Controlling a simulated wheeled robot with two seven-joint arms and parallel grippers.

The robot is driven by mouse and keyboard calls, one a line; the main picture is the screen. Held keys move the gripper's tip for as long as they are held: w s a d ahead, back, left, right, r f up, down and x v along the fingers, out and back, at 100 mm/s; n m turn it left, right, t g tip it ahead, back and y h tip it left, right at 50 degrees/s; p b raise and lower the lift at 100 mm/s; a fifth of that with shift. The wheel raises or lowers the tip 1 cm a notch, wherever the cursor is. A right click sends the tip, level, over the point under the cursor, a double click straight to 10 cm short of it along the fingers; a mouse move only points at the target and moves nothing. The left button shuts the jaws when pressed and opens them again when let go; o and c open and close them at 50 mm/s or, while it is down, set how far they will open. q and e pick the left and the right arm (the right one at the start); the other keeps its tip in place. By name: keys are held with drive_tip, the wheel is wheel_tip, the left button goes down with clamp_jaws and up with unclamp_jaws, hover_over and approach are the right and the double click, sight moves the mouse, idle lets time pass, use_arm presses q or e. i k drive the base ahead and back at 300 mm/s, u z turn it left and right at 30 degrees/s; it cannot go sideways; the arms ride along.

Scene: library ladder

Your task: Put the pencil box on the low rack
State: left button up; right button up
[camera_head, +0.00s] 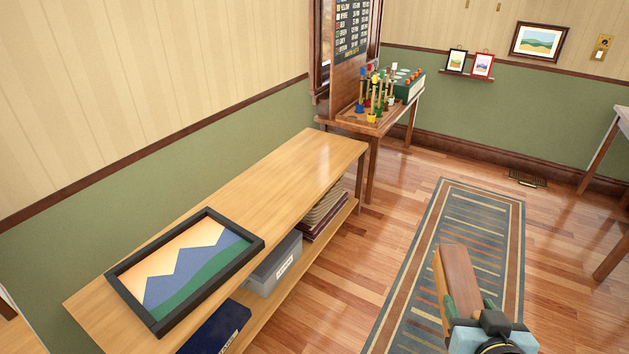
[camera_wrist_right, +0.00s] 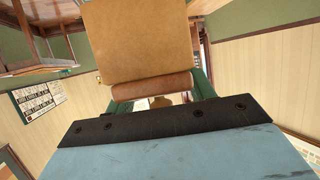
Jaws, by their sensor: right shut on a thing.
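A brown wooden box (camera_head: 459,275), which looks like the pencil box, is held in my right gripper (camera_head: 470,309) above the rug at the lower right of the head view. In the right wrist view the box (camera_wrist_right: 136,40) fills the space beyond the palm, between the green fingers. My right gripper is shut on it. A long, low wooden unit (camera_head: 285,170) with a lower shelf stands along the left wall, and looks like the low rack. It is to the left of my right gripper, clearly apart from it. My left gripper is not in view.
A black-framed landscape picture (camera_head: 185,268) lies on the unit's top. A grey bin (camera_head: 276,265), a dark blue box (camera_head: 215,329) and a stack of books (camera_head: 323,213) sit on its lower shelf. The far top is clear. A small table (camera_head: 372,130) with colored pegs stands behind.

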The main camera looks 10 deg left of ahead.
sight(270, 199)
drive_tip(key=i, duration=1.85)
drive_tip(key=u, duration=2.15)
